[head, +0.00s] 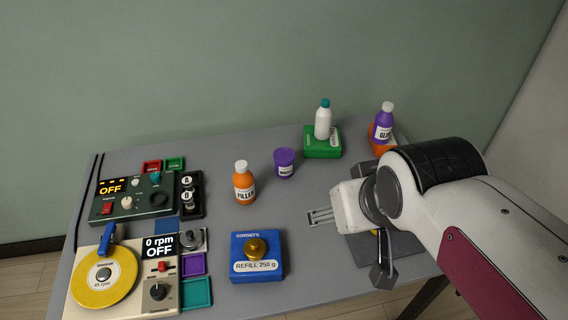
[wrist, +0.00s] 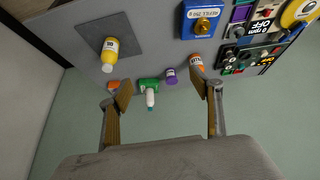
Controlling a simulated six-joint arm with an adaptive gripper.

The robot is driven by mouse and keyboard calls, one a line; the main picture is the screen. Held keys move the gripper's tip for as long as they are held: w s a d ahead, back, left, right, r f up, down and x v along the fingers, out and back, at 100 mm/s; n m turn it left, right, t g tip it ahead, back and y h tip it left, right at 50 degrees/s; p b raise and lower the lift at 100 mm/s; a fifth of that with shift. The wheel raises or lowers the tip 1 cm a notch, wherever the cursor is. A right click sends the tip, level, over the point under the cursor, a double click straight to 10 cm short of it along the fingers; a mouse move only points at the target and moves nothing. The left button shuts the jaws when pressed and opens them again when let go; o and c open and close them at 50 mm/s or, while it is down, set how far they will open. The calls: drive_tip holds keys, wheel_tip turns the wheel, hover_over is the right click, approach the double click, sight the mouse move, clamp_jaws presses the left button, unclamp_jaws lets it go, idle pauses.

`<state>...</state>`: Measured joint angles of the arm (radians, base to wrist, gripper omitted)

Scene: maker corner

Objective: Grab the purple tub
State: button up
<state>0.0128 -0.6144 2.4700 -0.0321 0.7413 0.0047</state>
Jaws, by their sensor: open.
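The purple tub (head: 285,163) is a small round tub with a pale label, upright on the grey table right of the orange filler bottle. In the wrist view the purple tub (wrist: 170,76) appears small, between my fingers but well beyond their tips. My gripper (head: 322,216) is to the right of and nearer than the tub, apart from it. In the wrist view my gripper (wrist: 161,88) has its two fingers spread wide with nothing held between them.
The orange filler bottle (head: 244,185) stands close left of the tub. A white bottle (head: 322,122) on a green box (head: 322,146) and a purple glue bottle (head: 383,126) are behind right. A blue refill box (head: 257,266) is in front. A yellow bottle (wrist: 109,55) is on a dark mat (wrist: 88,31).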

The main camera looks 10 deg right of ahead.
drive_tip(key=w+d+f+t, duration=0.2)
drive_tip(key=w+f, duration=0.1)
drive_tip(key=w, duration=1.1)
drive_tip(key=n+t+y, duration=0.1)
drive_tip(key=n+t, duration=0.1)
drive_tip(key=t, duration=0.1)
hover_over(289, 166)
drive_tip(key=s+d, duration=0.3)
drive_tip(key=s, duration=0.4)
wheel_tip(289, 166, down, 14)
drive_tip(key=shift+t+y, duration=0.6)
drive_tip(key=shift+y, duration=0.2)
drive_tip(key=w+f, duration=0.1)
drive_tip(key=f, duration=0.2)
drive_tip(key=w+a+f, duration=0.1)
drive_tip(key=f, duration=0.2)
drive_tip(key=a+f, duration=0.1)
drive_tip(key=f, duration=0.2)
drive_tip(key=shift+w+f, duration=0.35)
drive_tip(key=shift+w, duration=0.05)
drive_tip(key=shift+a+f, duration=0.1)
drive_tip(key=shift+f, duration=0.45)
drive_tip(key=shift+w, duration=0.15)
drive_tip(key=shift+x, duration=1.2)
drive_tip(key=shift+w+a, duration=0.1)
